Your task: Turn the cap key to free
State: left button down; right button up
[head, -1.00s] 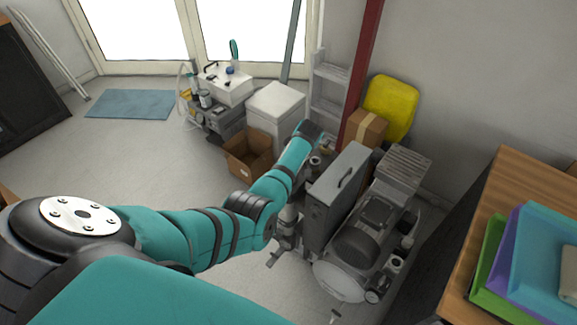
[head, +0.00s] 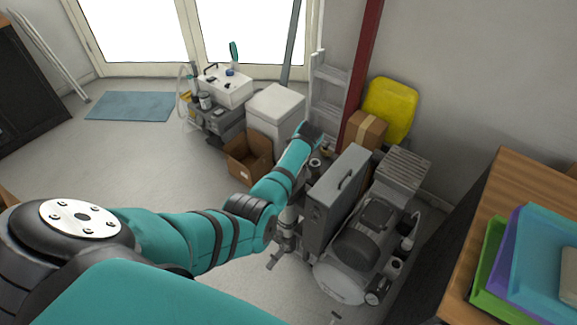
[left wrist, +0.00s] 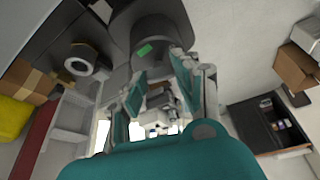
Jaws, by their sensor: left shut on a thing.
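My left arm reaches in from the left in the head view. Its gripper (head: 274,263) is low beside the grey case of the compressor (head: 335,195), small and partly unclear. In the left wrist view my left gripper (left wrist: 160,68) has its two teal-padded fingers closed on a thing. A dark grey round part with a small green mark (left wrist: 145,49) shows at the fingertips. The cap key itself is mostly hidden between the fingers, and its exact angle cannot be told. My right gripper is not in view.
A compressor with a round tank (head: 340,282) stands right of the case. A wooden table with coloured trays (head: 525,265) is at the right.

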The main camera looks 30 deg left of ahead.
pick_arm(q)
jog(key=c, duration=1)
grip_release()
jog(key=shift+o, duration=0.2)
jog(key=shift+r, duration=0.1)
jog(key=v, duration=1.1)
jog(key=shift+r, duration=0.35)
jog(key=shift+s+d, duration=0.1)
